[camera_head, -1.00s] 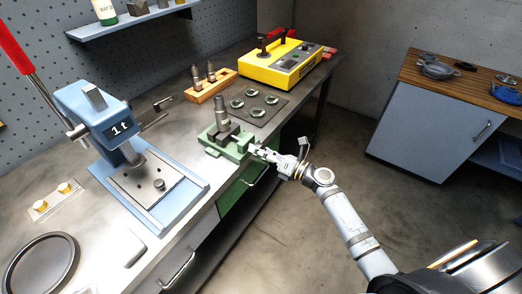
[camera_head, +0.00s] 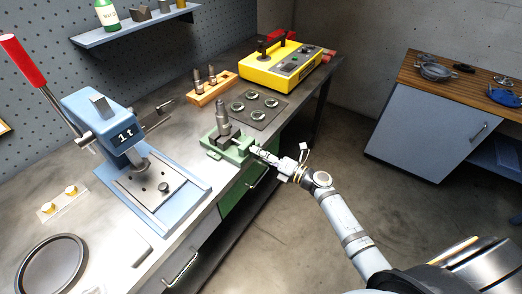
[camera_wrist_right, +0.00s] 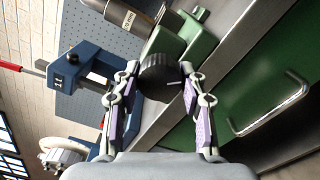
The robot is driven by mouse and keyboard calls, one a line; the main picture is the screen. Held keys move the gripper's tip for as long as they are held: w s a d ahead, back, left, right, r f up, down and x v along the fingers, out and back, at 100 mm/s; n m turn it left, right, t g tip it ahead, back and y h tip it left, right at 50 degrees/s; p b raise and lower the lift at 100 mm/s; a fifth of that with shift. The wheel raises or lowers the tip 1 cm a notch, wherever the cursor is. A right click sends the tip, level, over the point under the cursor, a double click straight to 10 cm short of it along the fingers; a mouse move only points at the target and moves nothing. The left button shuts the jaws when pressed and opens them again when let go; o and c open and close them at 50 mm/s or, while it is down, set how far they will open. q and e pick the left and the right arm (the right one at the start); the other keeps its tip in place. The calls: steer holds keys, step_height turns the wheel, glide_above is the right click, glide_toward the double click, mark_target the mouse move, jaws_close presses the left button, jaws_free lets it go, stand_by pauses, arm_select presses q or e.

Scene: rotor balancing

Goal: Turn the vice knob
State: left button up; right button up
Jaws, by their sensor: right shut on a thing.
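The green vice (camera_head: 238,153) stands near the front edge of the steel bench, with a grey cylindrical part (camera_head: 222,115) upright in its jaws. The vice also shows in the right wrist view (camera_wrist_right: 201,42). Its dark round knob (camera_wrist_right: 158,78) faces my right wrist camera and carries a light line on its face. My right gripper (camera_head: 257,152) reaches the vice from the right. In the wrist view its two fingers (camera_wrist_right: 160,75) are shut on the knob, one on each side. In the head view the gripper hides the knob. My left gripper is not in view.
A blue press (camera_head: 150,195) with a red-tipped lever stands left of the vice. Behind the vice are a dark plate with several rings (camera_head: 262,122), a wooden holder (camera_head: 205,93) and a yellow case (camera_head: 285,68). The floor right of the bench is clear.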

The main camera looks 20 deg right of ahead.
steer(key=m+p, duration=0.2)
steer(key=m, duration=0.1)
steer(key=shift+r+m, duration=0.2)
steer(key=shift+m, duration=0.1)
steer(key=shift+f+m+p, duration=0.2)
steer(key=shift+m+p, duration=0.75)
steer(key=shift+m, duration=0.25)
steer(key=o, duration=1.2)
steer(key=shift+c, duration=0.2)
steer(key=v, duration=1.2)
steer(key=shift+d, duration=0.1)
